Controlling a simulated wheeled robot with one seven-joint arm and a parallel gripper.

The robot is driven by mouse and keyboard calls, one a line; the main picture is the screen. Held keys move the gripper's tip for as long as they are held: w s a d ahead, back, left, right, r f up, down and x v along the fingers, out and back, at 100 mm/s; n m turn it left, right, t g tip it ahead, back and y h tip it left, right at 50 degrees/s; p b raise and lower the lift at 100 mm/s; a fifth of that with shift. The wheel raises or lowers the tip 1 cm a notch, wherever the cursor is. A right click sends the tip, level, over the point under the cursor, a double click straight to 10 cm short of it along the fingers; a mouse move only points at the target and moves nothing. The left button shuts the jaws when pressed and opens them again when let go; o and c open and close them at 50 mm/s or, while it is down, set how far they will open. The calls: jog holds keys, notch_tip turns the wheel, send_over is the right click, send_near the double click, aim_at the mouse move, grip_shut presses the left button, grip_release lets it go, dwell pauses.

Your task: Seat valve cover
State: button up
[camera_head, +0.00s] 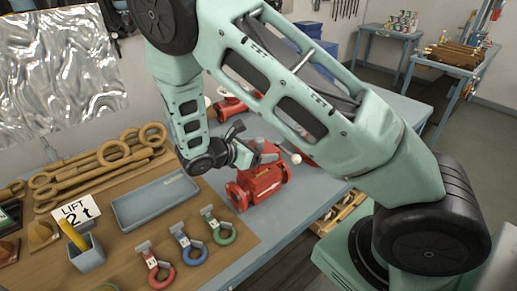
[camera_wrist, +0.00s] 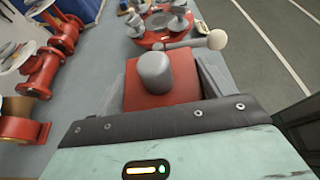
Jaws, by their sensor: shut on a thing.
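My gripper (camera_head: 262,153) is shut on a red block with a rounded grey post, which I take to be the valve cover (camera_wrist: 160,94). The block sits between the two grey fingers (camera_wrist: 165,82) in the wrist view. A red valve body (camera_head: 262,184) with round flanges stands on the blue-grey bench, just below my gripper in the head view. Beyond the held block, the wrist view shows a red round flange (camera_wrist: 151,40) with grey bolts around a grey centre. A lever with a pale ball (camera_wrist: 217,39) lies beside it. Contact between cover and valve cannot be told.
Other red pipe bodies (camera_wrist: 42,72) stand at the left of the wrist view. The bench's right edge drops to open floor.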

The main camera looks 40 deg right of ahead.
jog(key=shift+f+b, duration=1.05)
jog(key=shift+f, duration=0.6)
jog(key=o, duration=1.2)
jog(key=shift+a, duration=0.1)
jog(key=shift+b+v, duration=2.75)
jog(key=shift+v, duration=5.9)
jog(key=s+a+f+m+y+b, duration=0.1)
jog(key=s+a+m+y, duration=0.1)
jog(key=s, duration=0.6)
jog(key=s+a+f+m+y+b, duration=0.1)
jog(key=s+a+m+y+b, duration=0.1)
jog(key=s+m+y, duration=0.3)
jog(key=s+a+f+m+y+b, duration=0.1)
jog(key=s+a+m+y, duration=0.2)
jog(key=s+y, duration=0.4)
jog(key=shift+s+a+f+m, duration=0.1)
jog(key=shift+s+a+m, duration=0.15)
jog(key=shift+s, duration=0.7)
jog(key=shift+s+a+f+m, duration=0.15)
jog(key=shift+s+a, duration=0.15)
jog(key=shift+s, duration=0.65)
